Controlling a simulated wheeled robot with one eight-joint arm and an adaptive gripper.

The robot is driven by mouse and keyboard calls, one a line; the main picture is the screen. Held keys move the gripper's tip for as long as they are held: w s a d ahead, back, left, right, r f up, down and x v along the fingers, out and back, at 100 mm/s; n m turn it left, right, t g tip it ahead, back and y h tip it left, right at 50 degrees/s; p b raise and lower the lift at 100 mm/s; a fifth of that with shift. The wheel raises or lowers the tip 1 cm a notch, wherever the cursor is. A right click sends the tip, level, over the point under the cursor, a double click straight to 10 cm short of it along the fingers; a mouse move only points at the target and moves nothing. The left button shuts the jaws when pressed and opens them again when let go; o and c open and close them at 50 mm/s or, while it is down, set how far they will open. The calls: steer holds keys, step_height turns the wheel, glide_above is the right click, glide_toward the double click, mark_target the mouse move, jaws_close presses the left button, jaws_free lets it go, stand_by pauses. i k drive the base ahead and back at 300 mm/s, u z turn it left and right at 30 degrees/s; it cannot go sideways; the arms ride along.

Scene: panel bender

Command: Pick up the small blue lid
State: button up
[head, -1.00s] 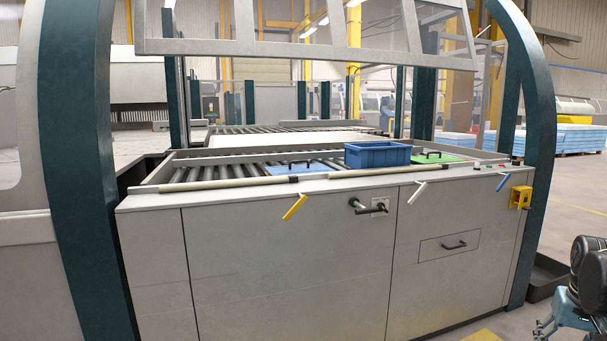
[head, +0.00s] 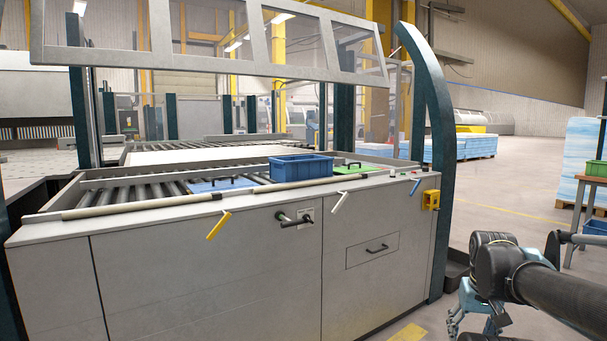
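A small flat blue lid (head: 207,186) with a black bar handle lies on the roller bed of the machine, left of a blue bin. My gripper (head: 473,326) is at the lower right, beyond the machine's right end and well apart from the lid. Its light-blue fingers look spread with a gap between them, and I see nothing held. The bottom of the gripper is close to the picture's lower edge.
The blue bin (head: 301,168) stands between the blue lid and a green lid (head: 355,169). Open floor lies to the right.

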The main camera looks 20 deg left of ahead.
mark_target(225, 185)
steer(key=z, duration=1.75)
steer(key=k, duration=0.6)
steer(key=u, duration=2.4)
